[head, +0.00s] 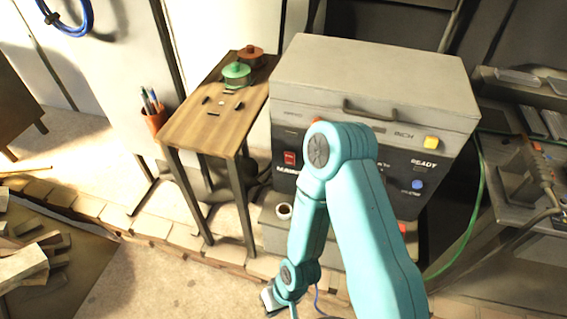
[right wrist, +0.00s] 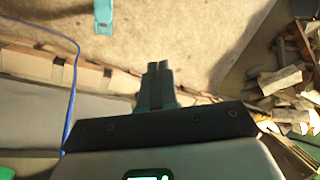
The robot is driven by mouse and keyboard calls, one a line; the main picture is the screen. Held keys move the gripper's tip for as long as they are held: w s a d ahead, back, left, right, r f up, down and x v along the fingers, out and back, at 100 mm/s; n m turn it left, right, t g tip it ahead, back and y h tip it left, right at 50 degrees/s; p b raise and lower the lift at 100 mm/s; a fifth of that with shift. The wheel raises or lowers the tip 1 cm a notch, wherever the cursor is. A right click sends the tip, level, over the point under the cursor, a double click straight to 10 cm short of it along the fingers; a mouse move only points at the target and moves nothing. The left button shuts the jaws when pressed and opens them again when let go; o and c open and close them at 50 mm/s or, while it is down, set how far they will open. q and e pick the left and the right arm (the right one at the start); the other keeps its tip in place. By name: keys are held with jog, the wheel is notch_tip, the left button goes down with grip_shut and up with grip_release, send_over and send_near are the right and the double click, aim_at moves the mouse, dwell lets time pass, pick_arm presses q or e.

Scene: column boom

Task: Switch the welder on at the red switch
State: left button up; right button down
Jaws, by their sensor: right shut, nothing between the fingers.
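The welder looks to be the large grey box (head: 375,75) with a dark front panel, right of centre in the head view. A red switch (head: 290,158) shows on the left of its panel. My right arm crosses in front of the panel and hides its middle. The arm bends down, so my right gripper (head: 268,298) is low at the bottom of the head view, well below the switch and apart from it. In the right wrist view the right gripper (right wrist: 159,67) is shut and empty, over the floor. My left gripper is not in view.
A wooden side table (head: 215,110) with a green pot (head: 236,73) and a red-brown pot (head: 251,56) stands left of the welder. A pen cup (head: 153,120) is by its left edge. Wood offcuts (head: 25,265) lie at lower left. A green cable hangs at right.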

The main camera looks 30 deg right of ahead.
jog(key=w+d+f+t+h+b, duration=0.1)
jog(key=w+d+f+t+b, duration=0.15)
jog(key=w+b, duration=0.35)
jog(key=w+d+f+t+h+b, duration=0.1)
jog(key=w+f+t+h+b, duration=0.1)
jog(key=w+t+b, duration=0.35)
jog(key=w+d+r+m+t+h+b, duration=0.1)
jog(key=w+d+r+t+h+b, duration=0.1)
jog(key=w+b, duration=0.3)
jog(key=w+d+r+m+t+h+b, duration=0.1)
jog(key=w+d+r+h+b, duration=0.1)
jog(key=w, duration=0.4)
jog(key=s+d+r+m+h+b, duration=0.1)
jog(key=d+r+m+h+b, duration=0.2)
jog(key=r+h+b, duration=0.2)
jog(key=s+d+r+m+t+h+b, duration=0.1)
jog(key=d+r+m+h+b, duration=0.1)
jog(key=r+h+b, duration=0.4)
jog(key=shift+s+d+r+m+h, duration=0.3)
jog(key=shift+d+r+m+h, duration=0.15)
jog(key=shift+r+h, duration=0.25)
